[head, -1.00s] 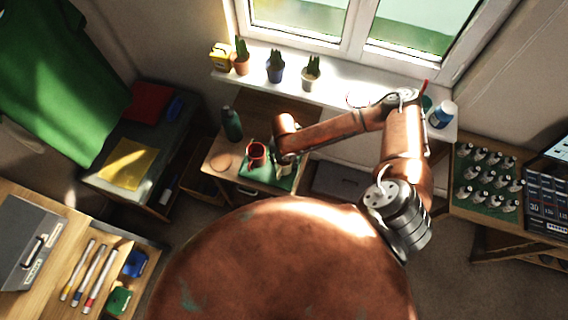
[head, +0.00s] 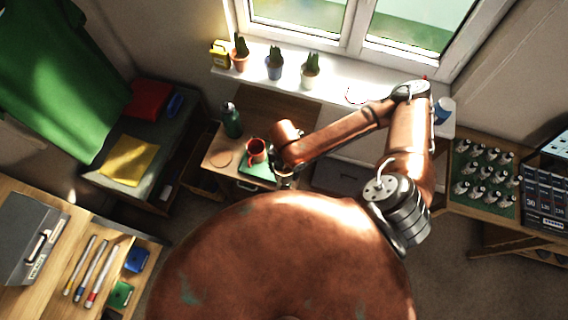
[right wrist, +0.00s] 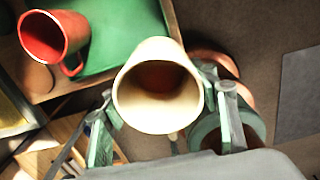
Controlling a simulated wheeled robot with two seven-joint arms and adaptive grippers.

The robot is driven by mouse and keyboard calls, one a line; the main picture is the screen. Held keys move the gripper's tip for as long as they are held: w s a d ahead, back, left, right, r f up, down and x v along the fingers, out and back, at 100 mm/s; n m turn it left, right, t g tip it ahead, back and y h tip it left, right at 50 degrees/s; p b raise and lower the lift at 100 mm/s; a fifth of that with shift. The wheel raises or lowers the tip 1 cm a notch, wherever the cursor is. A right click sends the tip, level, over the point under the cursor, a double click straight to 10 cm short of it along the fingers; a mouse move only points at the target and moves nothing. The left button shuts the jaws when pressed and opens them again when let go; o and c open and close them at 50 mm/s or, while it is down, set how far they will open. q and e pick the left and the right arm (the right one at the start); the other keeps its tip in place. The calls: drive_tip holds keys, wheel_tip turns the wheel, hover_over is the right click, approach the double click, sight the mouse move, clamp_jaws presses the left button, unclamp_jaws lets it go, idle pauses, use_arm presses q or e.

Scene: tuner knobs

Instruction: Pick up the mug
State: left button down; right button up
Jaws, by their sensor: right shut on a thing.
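A cream mug (right wrist: 157,55) is between the fingers of my right gripper (right wrist: 165,110) in the right wrist view. The gripper is shut on it, and the mug's open mouth faces the camera. The floor shows beyond the mug, past the edge of the small table. In the head view my right gripper (head: 285,181) is small, at the table's front right corner, and the mug in it is hard to make out. A red mug (head: 257,150) with a handle stands on a green mat (head: 252,169); it also shows in the right wrist view (right wrist: 50,38). My left gripper is not in view.
The small wooden table (head: 222,143) also bears a dark green bottle (head: 231,120) and a round coaster (head: 220,160). Potted cacti (head: 275,68) stand on the windowsill behind. A table with several knobs (head: 484,176) is at the right.

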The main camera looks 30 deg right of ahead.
sight(285, 181)
drive_tip(key=shift+s+a+r, duration=0.4)
drive_tip(key=shift+s, duration=0.3)
drive_tip(key=shift+s+a+r, duration=0.35)
drive_tip(key=shift+s+a, duration=0.1)
drive_tip(key=shift+s, duration=0.3)
drive_tip(key=shift+s+a+r, duration=0.4)
drive_tip(key=shift+s, duration=0.3)
idle(0.7)
